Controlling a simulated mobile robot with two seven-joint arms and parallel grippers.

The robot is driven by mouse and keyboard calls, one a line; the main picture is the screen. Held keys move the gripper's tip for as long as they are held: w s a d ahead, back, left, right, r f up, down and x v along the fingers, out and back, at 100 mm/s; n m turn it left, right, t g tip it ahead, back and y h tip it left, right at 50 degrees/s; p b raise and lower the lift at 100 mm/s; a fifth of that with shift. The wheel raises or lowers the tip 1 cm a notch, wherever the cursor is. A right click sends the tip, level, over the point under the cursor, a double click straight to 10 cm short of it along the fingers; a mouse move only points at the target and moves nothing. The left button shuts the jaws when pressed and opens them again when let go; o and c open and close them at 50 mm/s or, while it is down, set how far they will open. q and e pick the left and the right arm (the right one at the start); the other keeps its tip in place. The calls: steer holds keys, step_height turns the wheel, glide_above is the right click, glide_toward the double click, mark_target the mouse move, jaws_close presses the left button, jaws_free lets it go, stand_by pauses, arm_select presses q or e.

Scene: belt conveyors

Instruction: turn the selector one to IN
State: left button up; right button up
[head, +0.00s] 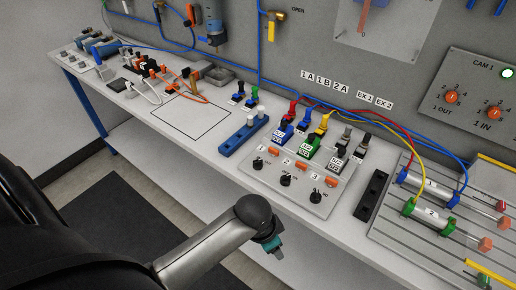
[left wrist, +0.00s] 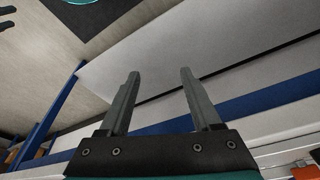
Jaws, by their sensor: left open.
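Three black selector knobs stand in a row on a grey panel (head: 240,171) at the front of the bench, with small labels 1, 2 and 3 above them. Selector one (head: 258,164) is the leftmost; its setting is too small to read. My left gripper (head: 277,251) is below and in front of the bench edge, apart from the panel. In the left wrist view my left gripper (left wrist: 158,72) is open with nothing between its fingers. The selectors do not show there.
Colored valves with tubes stand behind the knobs. A black block (head: 371,196) and a grooved plate with cylinders (head: 428,188) lie to the right. A blue holder (head: 243,135) is to the left. A wall panel (head: 476,104) carries orange dials marked 1 OUT and 1 IN.

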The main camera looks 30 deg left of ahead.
arm_select(q)
step_height(320, 180, up, 11)
steer(key=w+m+p, duration=0.2)
steer(key=m+p, duration=0.1)
steer(key=m, duration=0.1)
steer(key=w+a+r+m, duration=0.1)
steer(key=w+a, duration=0.1)
steer(key=w, duration=0.1)
steer(key=w+a+r+m+g, duration=0.1)
steer(key=w+a+r, duration=0.1)
steer(key=w, duration=0.1)
steer(key=w+a+r+g, duration=0.1)
steer(key=w+a+r, duration=0.1)
steer(key=shift+w+r+m+y, duration=0.25)
steer(key=shift+w+m+y, duration=0.15)
steer(key=g, duration=0.1)
glide_toward(258, 163)
steer(key=shift+m, duration=0.4)
step_height(258, 163, down, 9)
steer(key=shift+a+r+b, duration=0.15)
steer(key=shift+a+b, duration=0.05)
steer(key=shift+b, duration=1.05)
arm_select(e)
steer(key=shift+s+a+r, duration=0.3)
steer(key=shift+s, duration=0.25)
steer(key=shift+s+a+r, duration=0.3)
steer(key=shift+s, duration=0.25)
arm_select(q)
jaws_close()
